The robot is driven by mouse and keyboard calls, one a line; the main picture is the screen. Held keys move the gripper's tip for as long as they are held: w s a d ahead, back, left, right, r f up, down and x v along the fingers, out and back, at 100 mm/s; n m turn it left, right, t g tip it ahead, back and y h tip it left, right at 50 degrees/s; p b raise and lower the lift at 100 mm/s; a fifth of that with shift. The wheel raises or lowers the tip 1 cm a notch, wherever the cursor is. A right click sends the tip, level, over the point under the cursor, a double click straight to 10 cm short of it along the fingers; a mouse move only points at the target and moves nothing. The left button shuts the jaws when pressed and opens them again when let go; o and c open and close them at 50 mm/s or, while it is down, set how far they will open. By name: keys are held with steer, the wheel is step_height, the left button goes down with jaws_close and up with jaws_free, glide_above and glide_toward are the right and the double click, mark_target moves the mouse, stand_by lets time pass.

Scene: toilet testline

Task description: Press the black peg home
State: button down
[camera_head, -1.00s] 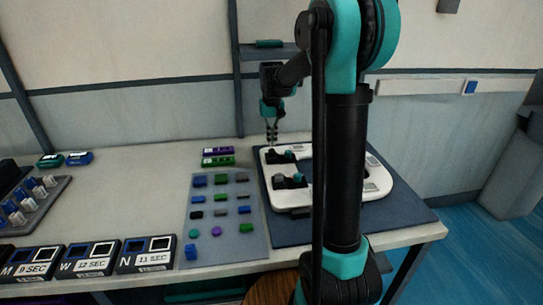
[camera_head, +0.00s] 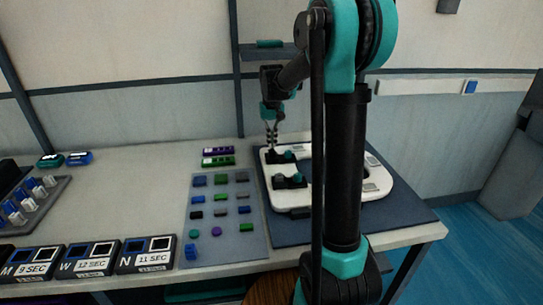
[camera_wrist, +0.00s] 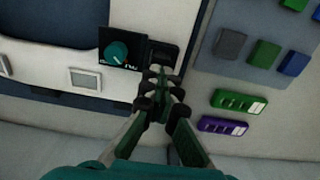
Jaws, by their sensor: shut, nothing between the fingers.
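A white ring-shaped toilet seat part (camera_head: 287,201) lies on a dark blue mat. My gripper (camera_head: 271,144) is shut and empty, pointing down over the far fitting (camera_head: 283,157). In the wrist view the gripper's fingertips (camera_wrist: 160,82) are together just short of a black block, which looks like the black peg (camera_wrist: 163,52). It stands beside a black plate with a teal knob (camera_wrist: 116,51). The fingertips partly hide the block. I cannot tell whether they touch it or how deep it sits.
A grey mat (camera_head: 238,243) with rows of small coloured blocks lies to the left. A purple piece (camera_head: 219,150) and a green piece (camera_head: 218,161) lie behind it. Black timer boxes (camera_head: 146,255) line the front edge. The table is clear at left centre.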

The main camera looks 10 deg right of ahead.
steer(key=shift+f, duration=0.75)
stand_by(0.4)
stand_by(0.4)
step_height(320, 180, up, 8)
stand_by(0.9)
